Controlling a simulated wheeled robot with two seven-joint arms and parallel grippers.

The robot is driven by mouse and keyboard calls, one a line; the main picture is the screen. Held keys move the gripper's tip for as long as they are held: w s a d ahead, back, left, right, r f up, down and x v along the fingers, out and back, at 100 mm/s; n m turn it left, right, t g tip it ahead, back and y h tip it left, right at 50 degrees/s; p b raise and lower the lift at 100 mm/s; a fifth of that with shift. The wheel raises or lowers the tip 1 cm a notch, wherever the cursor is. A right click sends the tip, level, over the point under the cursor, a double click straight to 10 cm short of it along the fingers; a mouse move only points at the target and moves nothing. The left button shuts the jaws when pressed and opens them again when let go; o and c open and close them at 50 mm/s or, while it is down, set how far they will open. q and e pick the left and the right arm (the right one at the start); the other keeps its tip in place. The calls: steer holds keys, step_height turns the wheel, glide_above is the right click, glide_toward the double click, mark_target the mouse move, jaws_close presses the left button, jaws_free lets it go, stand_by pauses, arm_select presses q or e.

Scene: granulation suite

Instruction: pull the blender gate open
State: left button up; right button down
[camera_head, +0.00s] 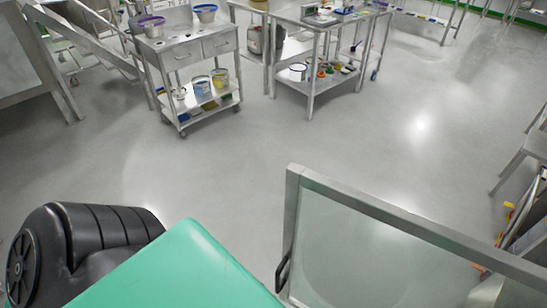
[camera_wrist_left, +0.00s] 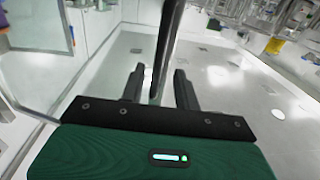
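The blender gate (camera_head: 370,230) is a clear panel in a grey metal frame at the lower right of the head view. A dark handle (camera_head: 283,272) sits on its left upright, low in the picture. My left gripper (camera_wrist_left: 159,71) shows its two black fingers in the left wrist view. They are apart, on either side of a grey upright bar (camera_wrist_left: 168,40), with gaps visible on both sides. I cannot tell whether this bar is the handle or the gate's frame. In the head view the left fingertips do not show. My right gripper is in neither view.
A steel trolley (camera_head: 190,50) with drawers, tubs and bottles stands at the upper left. A steel table (camera_head: 318,22) with items on its shelf stands beside it. Metal steps (camera_head: 525,155) are at the right edge. The floor between (camera_head: 230,160) is clear.

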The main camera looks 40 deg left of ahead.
arm_select(q)
steer(key=s+b, duration=0.1)
steer(key=s, duration=0.6)
steer(key=shift+s, duration=0.3)
steer(key=s+d+f+g+h, duration=0.2)
steer(key=f+g, duration=0.7)
steer(key=f, duration=2.1)
steer(key=s+a+f+m+g+y, duration=0.1)
steer(key=s+a+f+g, duration=0.1)
steer(key=s+f+g, duration=0.2)
steer(key=s+a+f+m+g+y, duration=0.1)
steer(key=s+f+g, duration=0.3)
steer(key=f, duration=0.6)
steer(key=shift+s+a, duration=0.35)
steer(key=shift+a, duration=0.15)
steer(key=shift+w, duration=0.1)
